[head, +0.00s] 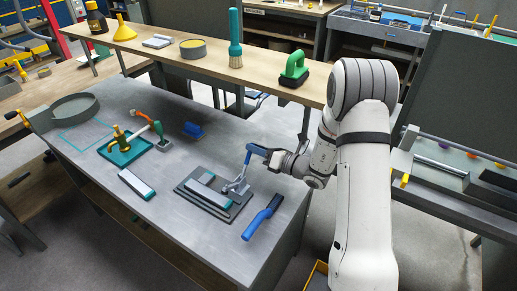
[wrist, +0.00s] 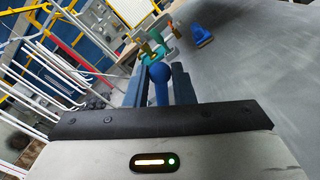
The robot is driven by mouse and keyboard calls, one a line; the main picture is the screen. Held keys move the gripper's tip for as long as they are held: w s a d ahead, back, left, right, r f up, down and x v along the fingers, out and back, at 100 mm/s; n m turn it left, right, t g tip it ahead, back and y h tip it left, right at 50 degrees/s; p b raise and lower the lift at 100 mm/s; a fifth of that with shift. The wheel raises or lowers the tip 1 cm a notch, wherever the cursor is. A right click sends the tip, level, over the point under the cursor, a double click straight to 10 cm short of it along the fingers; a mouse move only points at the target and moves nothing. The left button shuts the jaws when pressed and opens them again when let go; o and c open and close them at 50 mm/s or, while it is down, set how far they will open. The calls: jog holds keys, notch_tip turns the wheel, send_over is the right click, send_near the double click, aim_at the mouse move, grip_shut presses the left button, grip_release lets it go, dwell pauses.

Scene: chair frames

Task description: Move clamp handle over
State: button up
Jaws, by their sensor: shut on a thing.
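The clamp handle (head: 255,149) is a blue grip on a metal toggle clamp (head: 238,185). The clamp sits on a dark stepped plate (head: 212,203) with a pale block (head: 203,190) on it. My gripper (head: 269,156) reaches in from the right and is shut on the blue handle. In the wrist view the handle (wrist: 160,82) stands between the two fingers, its rounded end toward the camera. The handle is raised above the plate. The fingers hide part of the handle in the head view.
A blue-handled brush (head: 262,217) lies right of the plate. A pale block (head: 136,184) lies to the left. A teal tray (head: 124,148) with a yellow part and a blue block (head: 194,130) are farther back. A raised shelf (head: 210,62) runs behind the grey bench.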

jog(key=shift+s+a+r+p, duration=0.2)
jog(key=shift+s+a+r, duration=0.2)
jog(key=shift+s, duration=0.2)
jog(key=shift+s+a+r+p, duration=0.15)
jog(key=shift+s+a+r, duration=0.2)
jog(key=shift+s, duration=0.25)
jog(key=shift+a, duration=0.1)
jog(key=shift+s, duration=0.1)
jog(key=shift+s+a+r, duration=0.1)
jog(key=shift+s+a, duration=0.35)
jog(key=shift+s, duration=0.2)
jog(key=shift+s+a+r, duration=0.1)
jog(key=shift+s+a, duration=0.35)
jog(key=shift+s, duration=0.2)
jog(key=o, duration=0.9)
jog(key=shift+c, duration=0.2)
